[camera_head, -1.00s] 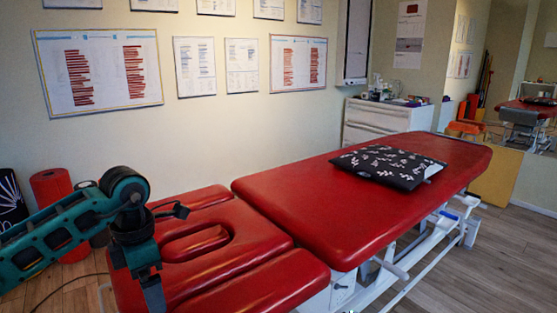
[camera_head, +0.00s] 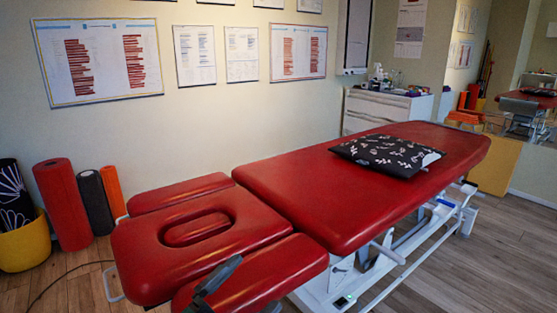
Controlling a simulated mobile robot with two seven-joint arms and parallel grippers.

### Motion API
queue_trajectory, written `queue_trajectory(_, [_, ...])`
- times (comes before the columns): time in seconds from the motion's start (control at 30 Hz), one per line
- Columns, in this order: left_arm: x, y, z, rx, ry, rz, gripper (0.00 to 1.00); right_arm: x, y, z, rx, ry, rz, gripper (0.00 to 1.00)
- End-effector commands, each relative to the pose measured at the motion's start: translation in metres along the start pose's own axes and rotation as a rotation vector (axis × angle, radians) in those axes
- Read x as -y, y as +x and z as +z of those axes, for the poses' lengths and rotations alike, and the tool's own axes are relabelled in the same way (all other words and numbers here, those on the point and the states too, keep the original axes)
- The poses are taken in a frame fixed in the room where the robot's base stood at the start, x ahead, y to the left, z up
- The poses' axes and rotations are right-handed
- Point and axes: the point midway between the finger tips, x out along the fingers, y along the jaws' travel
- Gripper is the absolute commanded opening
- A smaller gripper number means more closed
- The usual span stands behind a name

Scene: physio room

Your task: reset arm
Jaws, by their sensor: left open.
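My left gripper (camera_head: 213,285) shows only in part at the bottom edge, as a dark shape in front of the near red armrest pad of the treatment table. It is open, and I see nothing held in it. The rest of the left arm is out of the picture. My right gripper is not in view.
The red treatment table (camera_head: 310,200) fills the middle, with a black patterned pillow (camera_head: 388,156) on it. Red, black and orange rolls and a yellow basket (camera_head: 24,245) stand at left. A white cabinet (camera_head: 385,110) stands behind. Wooden floor is free at lower right.

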Motion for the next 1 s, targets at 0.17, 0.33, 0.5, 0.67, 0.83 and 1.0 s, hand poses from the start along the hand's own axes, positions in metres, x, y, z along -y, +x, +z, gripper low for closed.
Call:
queue_trajectory(0.17, [-0.04, -0.076, 0.065, 0.484, -0.459, -0.053, 1.0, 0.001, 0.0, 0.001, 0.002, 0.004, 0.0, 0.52])
queue_trajectory(0.33, [-0.09, -0.153, 0.087, 0.829, -0.79, -0.045, 1.0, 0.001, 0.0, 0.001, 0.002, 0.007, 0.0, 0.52])
queue_trajectory(0.5, [-0.115, -0.203, 0.075, 1.047, -1.005, -0.025, 1.0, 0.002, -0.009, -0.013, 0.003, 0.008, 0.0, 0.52])
queue_trajectory(0.67, [-0.088, -0.2, 0.063, 1.053, -0.982, -0.034, 1.0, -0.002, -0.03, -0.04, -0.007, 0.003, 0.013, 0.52])
queue_trajectory(0.83, [-0.06, -0.2, 0.048, 1.065, -0.965, -0.045, 1.0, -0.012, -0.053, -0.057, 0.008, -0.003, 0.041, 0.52])
queue_trajectory(1.0, [-0.041, -0.202, 0.038, 1.076, -0.951, -0.053, 1.0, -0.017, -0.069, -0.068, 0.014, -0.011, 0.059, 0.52])
